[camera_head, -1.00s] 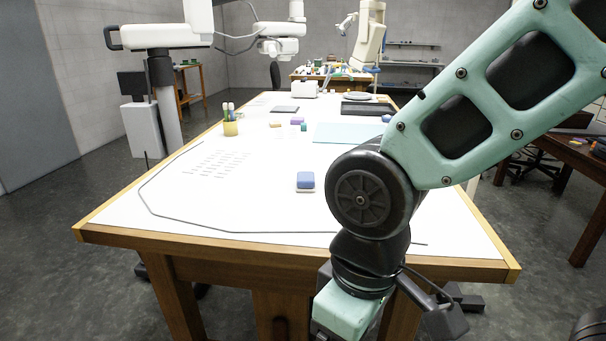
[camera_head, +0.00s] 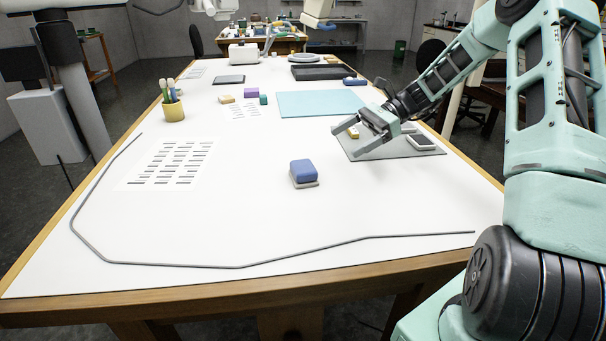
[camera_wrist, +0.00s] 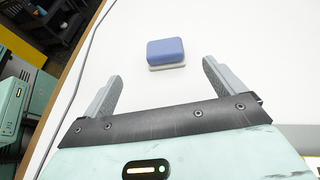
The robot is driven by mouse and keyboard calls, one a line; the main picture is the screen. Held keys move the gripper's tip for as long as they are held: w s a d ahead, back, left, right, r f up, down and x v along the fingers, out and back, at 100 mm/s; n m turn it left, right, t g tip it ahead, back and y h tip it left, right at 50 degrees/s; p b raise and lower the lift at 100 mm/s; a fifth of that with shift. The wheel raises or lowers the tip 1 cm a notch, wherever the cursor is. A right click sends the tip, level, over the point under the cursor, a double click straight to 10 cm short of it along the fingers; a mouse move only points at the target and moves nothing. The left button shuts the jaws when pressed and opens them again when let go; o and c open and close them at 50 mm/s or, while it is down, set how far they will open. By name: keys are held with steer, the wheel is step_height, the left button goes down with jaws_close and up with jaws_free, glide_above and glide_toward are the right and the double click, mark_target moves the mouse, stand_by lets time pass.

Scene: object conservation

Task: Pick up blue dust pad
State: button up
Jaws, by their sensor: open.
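The blue dust pad (camera_head: 303,170) lies on a thin pale base on the white table, near the middle of the head view. It also shows in the wrist view (camera_wrist: 165,51), beyond the fingertips and between their lines. My gripper (camera_head: 345,138) is open and empty, to the right of the pad and a little farther back, above a grey plate. In the wrist view its two fingers (camera_wrist: 160,72) are spread apart, and the pad is clear of both. Nothing hides the pad.
The grey plate (camera_head: 385,152) holds small items beneath my gripper. A light-blue mat (camera_head: 305,104) lies behind. A yellow cup with brushes (camera_head: 173,111) and small blocks (camera_head: 251,93) stand farther back. A thin dark rod or cable (camera_head: 180,265) runs along the front. The table around the pad is clear.

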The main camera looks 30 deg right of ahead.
steer(key=shift+d+m, duration=0.4)
steer(key=shift+d, duration=0.45)
steer(key=p, duration=0.2)
glide_toward(292, 173)
steer(key=a, duration=0.2)
steer(key=a+f, duration=0.1)
steer(key=shift+w+t, duration=0.3)
steer(key=shift+t, duration=0.1)
steer(key=shift+s+p+x, duration=0.15)
steer(key=shift+p+x, duration=0.1)
steer(key=shift+x, duration=1.1)
steer(key=shift+s+p+x, duration=0.1)
steer(key=shift+p+x, duration=0.15)
steer(key=shift+x, duration=1.15)
steer(key=shift+f, duration=0.15)
steer(key=c, duration=1.1)
